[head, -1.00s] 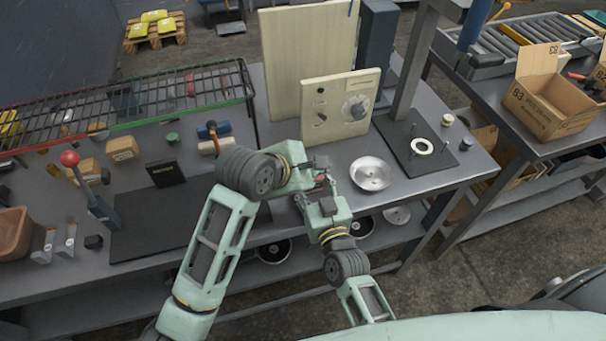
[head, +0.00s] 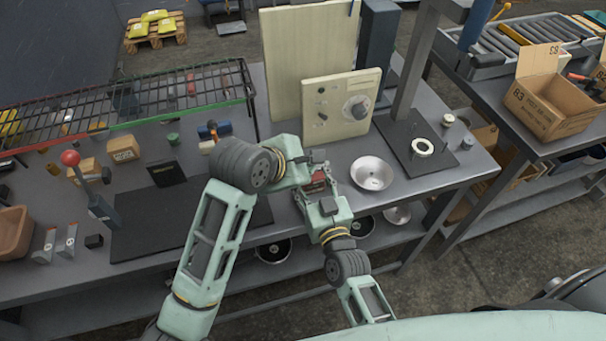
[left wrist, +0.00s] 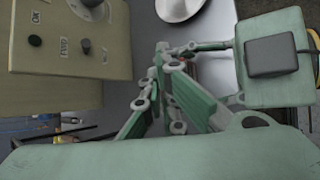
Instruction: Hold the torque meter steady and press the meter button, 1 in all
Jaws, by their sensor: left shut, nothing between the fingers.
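A cream panel box (head: 340,104) with a round dial and small dark buttons stands upright on the bench; its face shows close up in the left wrist view (left wrist: 70,62). A small reddish thing (head: 318,180) lies between my two grippers, mostly hidden; I cannot tell which of the two is the torque meter. My left gripper (head: 318,164) is shut and empty, in front of the panel's lower edge and apart from its buttons. Its fingers show in the left wrist view (left wrist: 163,65). My right gripper (head: 322,190) is close below it; its fingertips are hidden.
A metal bowl (head: 371,173) sits right of the grippers. A black plate with a white ring (head: 422,147) is further right. A wire rack (head: 130,95) spans the bench at left, above several small items. A dark mat (head: 150,225) lies front left.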

